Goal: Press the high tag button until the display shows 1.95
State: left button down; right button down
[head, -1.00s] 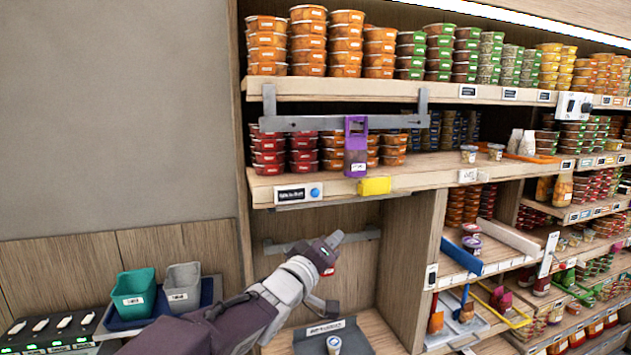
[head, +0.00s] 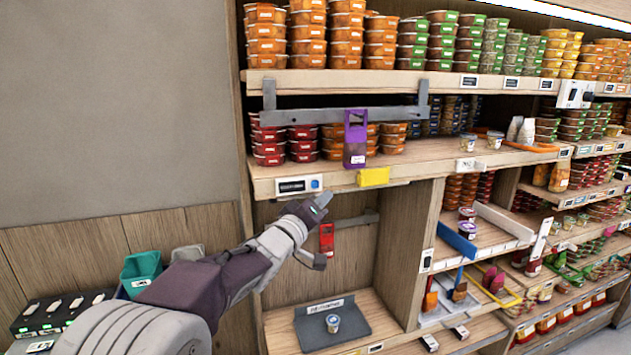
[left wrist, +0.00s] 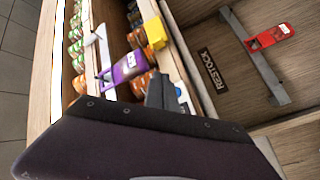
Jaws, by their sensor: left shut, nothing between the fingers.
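The high tag (head: 297,186) is a small white-framed unit with a dark display on the front edge of the upper shelf. Its display is too small to read. The blue button (head: 315,183) is at the tag's right end. It also shows in the left wrist view (left wrist: 178,91), right beside the fingertips. My left gripper (head: 321,202) is shut and empty, just below and slightly right of the button. I cannot tell whether it touches the button. The left wrist view also shows its dark fingers (left wrist: 162,92). My right gripper is not in view.
A yellow block (head: 374,177) sits on the shelf edge right of the tag. A purple holder (head: 355,140) hangs from a grey rail above. A red holder (head: 327,238) hangs in the bay below. A grey tray (head: 356,329) with a small cup lies there.

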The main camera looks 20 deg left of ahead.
aim_at(316, 191)
pick_arm(q)
jog(key=shift+w+a+p, duration=0.55)
jog(key=shift+w+a, duration=0.15)
jog(key=shift+w, duration=0.3)
jog(key=shift+w+a+p, duration=0.5)
jog(key=shift+w+a, duration=0.15)
jog(key=shift+w, duration=0.3)
dwell(0.5)
jog(key=shift+w+a+p, duration=0.1)
jog(key=shift+w+p, duration=0.1)
jog(key=shift+p, duration=0.1)
jog(key=shift+w+a, duration=0.1)
jog(key=shift+w, duration=0.1)
